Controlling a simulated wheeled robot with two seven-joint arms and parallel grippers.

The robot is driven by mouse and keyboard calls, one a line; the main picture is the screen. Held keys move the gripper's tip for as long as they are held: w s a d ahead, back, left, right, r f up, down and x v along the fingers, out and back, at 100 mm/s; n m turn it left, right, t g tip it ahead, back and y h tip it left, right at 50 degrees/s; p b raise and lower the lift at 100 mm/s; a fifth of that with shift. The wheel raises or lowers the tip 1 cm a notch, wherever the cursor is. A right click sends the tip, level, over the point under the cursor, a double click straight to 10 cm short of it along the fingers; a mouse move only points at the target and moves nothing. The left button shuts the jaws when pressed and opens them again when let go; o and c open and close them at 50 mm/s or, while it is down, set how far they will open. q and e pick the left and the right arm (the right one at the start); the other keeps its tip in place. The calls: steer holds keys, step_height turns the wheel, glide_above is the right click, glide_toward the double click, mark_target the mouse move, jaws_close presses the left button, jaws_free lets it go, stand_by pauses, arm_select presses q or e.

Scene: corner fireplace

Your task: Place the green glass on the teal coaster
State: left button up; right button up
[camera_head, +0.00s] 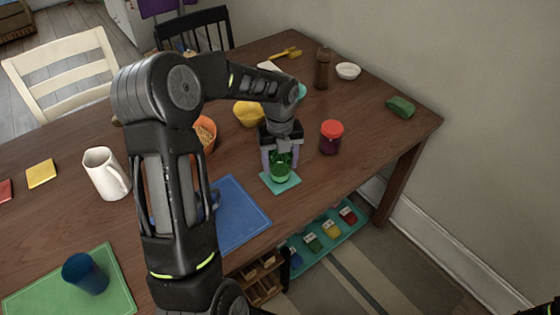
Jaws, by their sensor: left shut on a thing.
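The green glass (281,165) stands over the teal coaster (271,185) near the front edge of the wooden table. My left gripper (280,158) points down from above and is shut on the green glass. The glass looks upright. Its base overlaps the coaster in the picture; I cannot tell whether it touches it. The near and left parts of the coaster are bare. My right gripper is not in view.
A blue mat (238,214) lies to the left, partly hidden by my arm. A white mug (104,174) is farther left.

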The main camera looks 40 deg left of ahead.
arm_select(q)
steer(key=shift+f, duration=0.15)
steer(key=o, duration=1.6)
steer(key=shift+o, duration=0.2)
step_height(320, 180, up, 12)
steer(key=shift+r, duration=0.2)
